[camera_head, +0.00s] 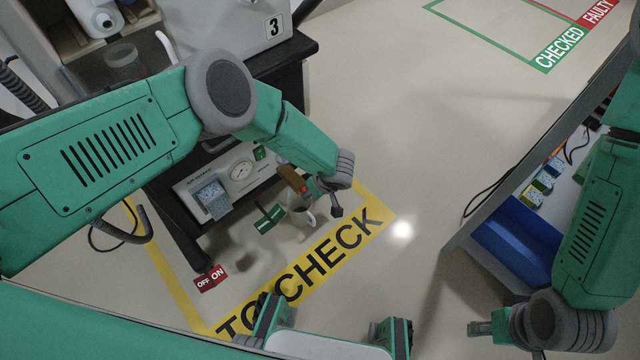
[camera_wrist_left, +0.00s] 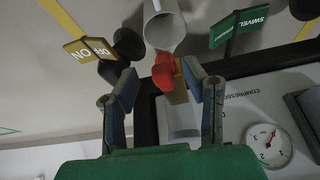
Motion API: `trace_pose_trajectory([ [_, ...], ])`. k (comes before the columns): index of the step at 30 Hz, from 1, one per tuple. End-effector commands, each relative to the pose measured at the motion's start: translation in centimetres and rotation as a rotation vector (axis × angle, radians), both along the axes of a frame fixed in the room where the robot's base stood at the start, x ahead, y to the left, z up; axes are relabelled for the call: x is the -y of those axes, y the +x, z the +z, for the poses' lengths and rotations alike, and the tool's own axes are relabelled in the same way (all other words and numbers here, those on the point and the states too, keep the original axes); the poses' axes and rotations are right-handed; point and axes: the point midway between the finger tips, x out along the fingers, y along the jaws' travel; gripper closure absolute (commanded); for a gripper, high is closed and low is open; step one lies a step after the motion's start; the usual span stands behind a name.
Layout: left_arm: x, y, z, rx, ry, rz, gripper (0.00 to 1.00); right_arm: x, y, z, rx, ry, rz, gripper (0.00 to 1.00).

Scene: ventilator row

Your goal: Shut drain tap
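A red tap handle (camera_wrist_left: 163,72) shows in the left wrist view. My left gripper (camera_wrist_left: 158,82) has a finger on either side of it, apart, with a gap at the left finger. In the head view my left gripper (camera_head: 308,187) is at the front of the grey ventilator (camera_head: 225,185), partly hidden by my own wrist, beside a brown piece (camera_head: 291,178). A white mug (camera_head: 301,216) stands just below, and also shows in the left wrist view (camera_wrist_left: 163,28). My right gripper (camera_head: 500,335) is far from the tap at the lower right, empty, its finger parts apart.
A green SWIVEL tag (camera_wrist_left: 240,25) and an ON/OFF tag (camera_wrist_left: 90,50) flank the mug. A red OFF/ON sign (camera_head: 210,278) is at the left. A blue bin (camera_head: 515,240) stands at the right.

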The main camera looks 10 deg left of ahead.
Motion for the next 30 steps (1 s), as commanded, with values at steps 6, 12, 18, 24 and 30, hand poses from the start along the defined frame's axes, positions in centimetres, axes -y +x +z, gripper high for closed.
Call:
trace_pose_trajectory([
  [6,1.4,-1.0,4.4,0.002,0.0,-0.004,0.61,0.0,0.0,0.0,0.0,0.0,0.0,0.6],
  [12,2.6,-1.9,7.8,0.002,-0.001,-0.003,0.61,0.0,0.0,0.0,0.0,0.0,0.0,0.6],
  [18,3.1,-2.4,9.5,0.002,0.0,-0.002,0.61,0.0,0.0,0.0,0.0,0.0,0.0,0.6],
  [24,3.2,-2.4,9.7,0.002,0.0,-0.001,0.61,0.0,0.0,0.0,0.0,0.0,0.0,0.6],
  [30,3.2,-2.4,9.7,0.001,-0.001,-0.001,0.61,0.0,0.2,-0.1,-0.002,0.0,0.0,0.6],
])
